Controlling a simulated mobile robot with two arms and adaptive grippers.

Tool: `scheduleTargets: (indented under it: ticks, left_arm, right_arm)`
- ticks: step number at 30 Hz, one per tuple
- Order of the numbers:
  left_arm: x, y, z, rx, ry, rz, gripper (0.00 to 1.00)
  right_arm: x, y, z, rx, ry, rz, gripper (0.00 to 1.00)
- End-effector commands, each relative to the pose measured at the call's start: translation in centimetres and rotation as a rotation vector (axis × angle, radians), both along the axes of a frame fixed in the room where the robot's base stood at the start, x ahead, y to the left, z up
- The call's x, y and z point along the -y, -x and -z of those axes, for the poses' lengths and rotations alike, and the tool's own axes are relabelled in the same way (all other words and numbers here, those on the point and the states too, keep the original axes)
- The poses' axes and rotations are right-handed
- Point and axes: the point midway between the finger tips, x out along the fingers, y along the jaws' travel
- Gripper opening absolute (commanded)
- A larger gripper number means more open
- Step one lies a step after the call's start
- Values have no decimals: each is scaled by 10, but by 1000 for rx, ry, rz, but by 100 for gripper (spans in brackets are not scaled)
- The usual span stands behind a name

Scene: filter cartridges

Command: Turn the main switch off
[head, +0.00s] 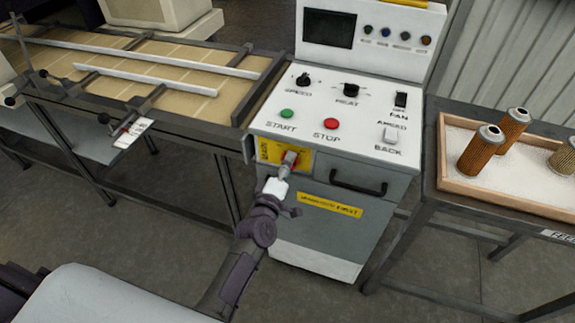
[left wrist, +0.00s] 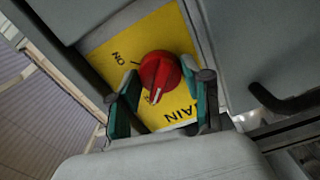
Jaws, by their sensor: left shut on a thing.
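The main switch is a red rotary knob (left wrist: 160,72) on a yellow plate (left wrist: 105,55) on the front of the grey control cabinet. In the left wrist view the knob's white mark points toward the bottom of the picture, not at the ON label at upper left. My left gripper (left wrist: 163,108) is shut on the knob, one finger at each side. In the head view my left gripper (head: 287,168) reaches the yellow plate (head: 266,150) and hides most of the knob. An OFF label cannot be made out. My right gripper is not in view.
The cabinet top (head: 330,110) carries a green START button (head: 287,113), a red STOP button (head: 331,123), dials and rockers. A black handle (head: 358,187) is right of the switch. A conveyor (head: 150,65) stands left, a wooden tray (head: 448,165) with filter cartridges right.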

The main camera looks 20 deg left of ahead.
Motion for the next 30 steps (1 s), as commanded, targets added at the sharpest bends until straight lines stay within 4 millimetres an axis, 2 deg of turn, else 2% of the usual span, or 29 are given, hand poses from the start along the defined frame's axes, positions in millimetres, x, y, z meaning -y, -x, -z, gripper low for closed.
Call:
scheduleTargets:
  ticks: [14,15,18,30]
  left_arm:
    - [0,0,1,-2,17,0,14]
    - [0,0,1,-3,17,0,56]
    - [0,0,1,-2,16,0,72]
    - [0,5,1,-1,13,0,74]
  right_arm:
    - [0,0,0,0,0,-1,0]
    - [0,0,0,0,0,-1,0]
    - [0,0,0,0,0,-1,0]
    - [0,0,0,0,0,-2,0]
